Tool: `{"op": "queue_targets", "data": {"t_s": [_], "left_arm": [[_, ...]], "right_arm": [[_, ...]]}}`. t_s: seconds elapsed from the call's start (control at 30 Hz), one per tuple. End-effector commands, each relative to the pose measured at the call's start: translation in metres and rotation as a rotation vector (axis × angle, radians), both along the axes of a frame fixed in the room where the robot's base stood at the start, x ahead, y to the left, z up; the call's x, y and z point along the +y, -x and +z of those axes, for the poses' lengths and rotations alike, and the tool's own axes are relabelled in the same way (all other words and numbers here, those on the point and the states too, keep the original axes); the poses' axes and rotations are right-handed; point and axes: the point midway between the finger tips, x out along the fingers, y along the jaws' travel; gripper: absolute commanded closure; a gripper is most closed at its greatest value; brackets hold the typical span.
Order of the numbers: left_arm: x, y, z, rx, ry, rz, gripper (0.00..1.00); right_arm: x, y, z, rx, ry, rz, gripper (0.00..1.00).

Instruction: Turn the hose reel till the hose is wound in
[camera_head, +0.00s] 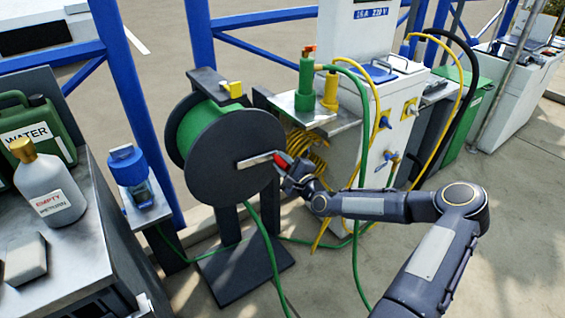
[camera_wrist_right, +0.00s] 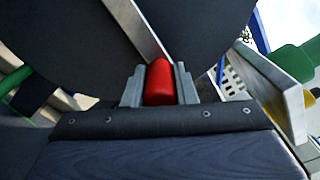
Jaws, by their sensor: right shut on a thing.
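The hose reel (camera_head: 232,160) stands upright on a dark post and base plate, with dark round side discs. Green hose (camera_head: 196,122) shows wound between the discs, and a length of green hose (camera_head: 268,245) hangs down to the ground. A metal crank arm (camera_head: 256,160) points right from the disc's middle and ends in a red handle (camera_wrist_right: 159,83). My right gripper (camera_head: 284,165) is shut on the red handle, one finger on each side in the right wrist view (camera_wrist_right: 160,88). My left gripper is not in view.
A bench with a green water can (camera_head: 40,128) and a grey bottle (camera_head: 48,185) stands at left. A blue-capped container (camera_head: 130,170) is beside the reel. A white service pedestal (camera_head: 385,120) with yellow cable stands behind right. Green hose also lies near the pedestal.

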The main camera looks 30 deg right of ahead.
Motion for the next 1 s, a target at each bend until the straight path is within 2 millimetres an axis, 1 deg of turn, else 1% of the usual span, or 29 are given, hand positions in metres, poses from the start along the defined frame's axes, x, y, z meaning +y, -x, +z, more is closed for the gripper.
{"op": "queue_targets", "data": {"t_s": [0.03, 0.2, 0.7, 0.73, 0.87, 1.0], "left_arm": [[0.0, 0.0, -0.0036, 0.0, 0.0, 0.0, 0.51], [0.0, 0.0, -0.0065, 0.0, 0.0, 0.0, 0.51], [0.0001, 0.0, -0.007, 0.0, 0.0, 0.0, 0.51], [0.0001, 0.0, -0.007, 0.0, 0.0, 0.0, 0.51], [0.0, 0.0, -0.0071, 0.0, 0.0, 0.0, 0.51], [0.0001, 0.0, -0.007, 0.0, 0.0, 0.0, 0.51]], "right_arm": [[-0.0003, 0.0004, -0.0044, 0.001, -0.018, -0.001, 1.0], [0.0004, 0.0004, -0.0075, 0.006, -0.058, -0.001, 1.0], [0.0009, 0.0004, -0.0081, 0.006, -0.072, -0.001, 1.0], [0.0009, 0.0004, -0.0081, 0.006, -0.072, -0.001, 0.71], [0.0011, 0.0004, -0.008, 0.006, -0.071, -0.001, 0.54], [0.0011, 0.0003, -0.0078, 0.006, -0.071, -0.001, 0.53]]}}
